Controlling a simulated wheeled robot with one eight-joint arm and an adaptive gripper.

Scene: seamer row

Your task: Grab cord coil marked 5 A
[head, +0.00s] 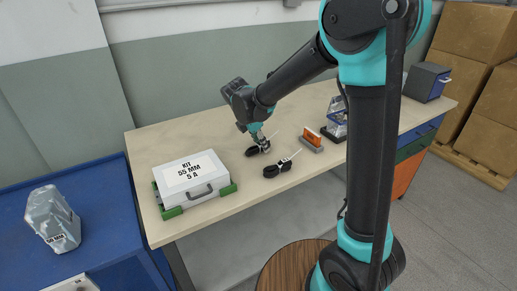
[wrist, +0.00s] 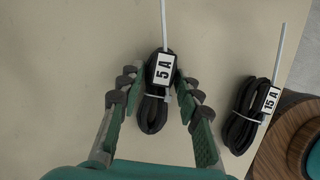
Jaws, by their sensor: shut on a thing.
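The black cord coil marked 5 A (wrist: 152,112) lies on the beige table between the two fingers of my gripper (wrist: 157,88) in the wrist view. Its white label and pale tie face up. My gripper is shut on this coil, with a finger against each side. In the head view my gripper (head: 262,141) is down at the coil (head: 252,151), partly covering it. A second black coil, marked 15 A (wrist: 242,125), lies apart to the right in the wrist view. It also shows in the head view (head: 277,170), nearer the front edge.
A white case marked KIT 55 MM 5 A (head: 190,175) stands on the table (head: 150,230) at left. An orange and grey item (head: 312,139) stands right of the coils. A round wooden stool (head: 290,262) stands by the front edge. Blue furniture (head: 105,205) is at left.

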